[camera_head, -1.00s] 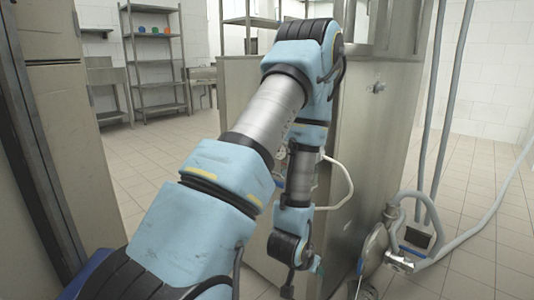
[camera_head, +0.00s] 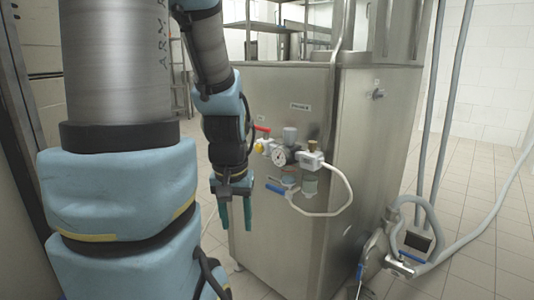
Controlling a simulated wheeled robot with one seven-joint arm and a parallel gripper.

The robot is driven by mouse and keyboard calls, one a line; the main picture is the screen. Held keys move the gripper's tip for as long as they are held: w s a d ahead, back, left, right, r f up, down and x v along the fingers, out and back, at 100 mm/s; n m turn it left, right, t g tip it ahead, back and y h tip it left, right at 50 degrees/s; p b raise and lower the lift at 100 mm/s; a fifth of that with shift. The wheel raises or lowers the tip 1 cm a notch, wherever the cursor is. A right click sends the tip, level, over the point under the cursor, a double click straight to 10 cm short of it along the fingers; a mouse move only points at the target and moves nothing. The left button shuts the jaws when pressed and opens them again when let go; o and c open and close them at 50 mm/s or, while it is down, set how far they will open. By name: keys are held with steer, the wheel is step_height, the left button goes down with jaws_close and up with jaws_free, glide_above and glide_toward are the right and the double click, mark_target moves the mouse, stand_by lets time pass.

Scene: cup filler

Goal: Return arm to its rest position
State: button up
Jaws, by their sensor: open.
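My arm rises at the left of the head view, with its large blue and grey links close to the camera. Its forearm comes down from the top to my gripper (camera_head: 235,214), which points down with two teal fingers apart and nothing between them. The gripper hangs in front of the left part of the steel machine's front, left of the valves and gauge. I cannot tell its exact distance from the machine.
The steel cup filler cabinet (camera_head: 370,150) stands in the middle. Its front carries a pressure gauge (camera_head: 280,156), a red-handled valve (camera_head: 262,129), a blue-handled valve (camera_head: 276,188) and a white hose (camera_head: 349,190). Pipes and a pump (camera_head: 378,254) stand at right. Tiled floor (camera_head: 470,230) is open at far right.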

step_height(320, 180, up, 31)
steer(key=p, duration=2.9)
steer(key=shift+p, duration=0.3)
steer(key=shift+d, duration=0.1)
